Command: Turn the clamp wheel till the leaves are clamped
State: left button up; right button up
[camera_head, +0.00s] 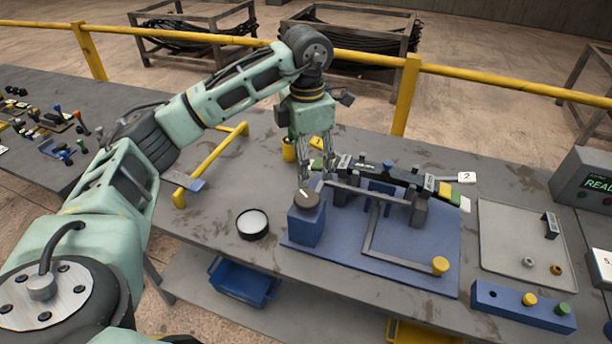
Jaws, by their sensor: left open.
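The clamp wheel (306,199) looks like a dark round knob with a light mark, on top of a blue block at the left of the blue fixture plate (420,240). The leaves (385,174) form a dark, slightly bowed bar lying across the grey supports of the fixture, with coloured tags at its right end. My left gripper (317,172) points down just above and behind the wheel, with its fingers apart. I cannot tell whether a finger touches the wheel. My right gripper is not in view.
A bent grey lever with a yellow knob (440,265) lies over the plate. A grey tray (520,225) with small parts and a blue block (520,305) are at right. A round black-rimmed dish (252,223) stands left of the fixture.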

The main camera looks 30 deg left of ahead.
aim_at(306, 197)
pick_arm(q)
jog(key=n, duration=0.1)
jog(key=f+n+p, duration=0.1)
jog(key=n, duration=0.1)
jog(key=f+n+p, duration=0.1)
jog(key=n, duration=0.1)
jog(key=shift+s, duration=0.2)
notch_tip(306, 197, down, 7)
jog(key=shift+r+p, duration=0.2)
jog(key=shift+p, duration=1)
jog(key=shift+f, duration=0.55)
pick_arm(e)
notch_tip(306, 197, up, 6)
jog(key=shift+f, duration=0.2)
pick_arm(q)
jog(key=c, duration=1.1)
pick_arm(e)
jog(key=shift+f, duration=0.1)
